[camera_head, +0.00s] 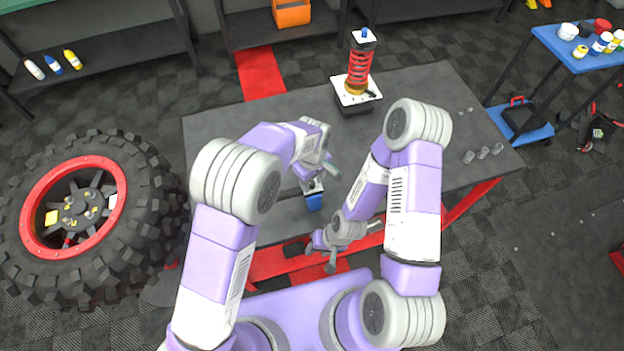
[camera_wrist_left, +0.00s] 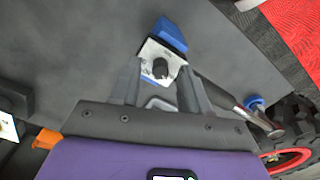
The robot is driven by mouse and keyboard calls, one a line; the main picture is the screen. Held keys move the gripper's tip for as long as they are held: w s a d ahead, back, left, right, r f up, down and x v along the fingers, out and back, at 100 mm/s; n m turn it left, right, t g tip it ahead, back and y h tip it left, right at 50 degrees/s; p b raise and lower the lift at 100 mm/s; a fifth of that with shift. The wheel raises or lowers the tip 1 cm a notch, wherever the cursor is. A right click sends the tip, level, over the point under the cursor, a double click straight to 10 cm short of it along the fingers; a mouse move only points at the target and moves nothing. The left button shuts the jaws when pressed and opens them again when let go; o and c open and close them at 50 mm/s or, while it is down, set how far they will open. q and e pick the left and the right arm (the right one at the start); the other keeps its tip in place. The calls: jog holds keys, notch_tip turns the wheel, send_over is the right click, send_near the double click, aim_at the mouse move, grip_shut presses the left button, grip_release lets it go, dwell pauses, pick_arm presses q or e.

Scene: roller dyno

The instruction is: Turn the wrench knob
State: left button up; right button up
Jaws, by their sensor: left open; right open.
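The wrench knob is a small dark round knob (camera_wrist_left: 160,69) on a white plate with a blue end piece (camera_wrist_left: 168,35), seen in the left wrist view. In the head view the blue end (camera_head: 314,202) lies on the dark table, with the knob hidden by my arm. My left gripper (camera_wrist_left: 160,80) is open, with its fingers on either side of the white plate around the knob; contact cannot be told. In the head view my left gripper (camera_head: 314,178) is above the blue end. My right gripper (camera_head: 324,253) is open and empty near the table's front edge.
A red coil-spring shock (camera_head: 359,72) on a white plate stands at the table's back. Small clear cups (camera_head: 483,153) sit at the right. A large tyre (camera_head: 75,215) stands left of the table (camera_head: 220,135). A metal rod (camera_wrist_left: 235,105) shows beside the left gripper.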

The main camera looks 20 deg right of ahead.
pick_arm(q)
jog(key=shift+f, duration=0.25)
grip_shut()
jog(key=shift+m, duration=0.4)
jog(key=m, duration=0.3)
jog(key=shift+m, duration=0.3)
jog(key=shift+m+b, duration=0.4)
jog(key=shift+m, duration=1.7)
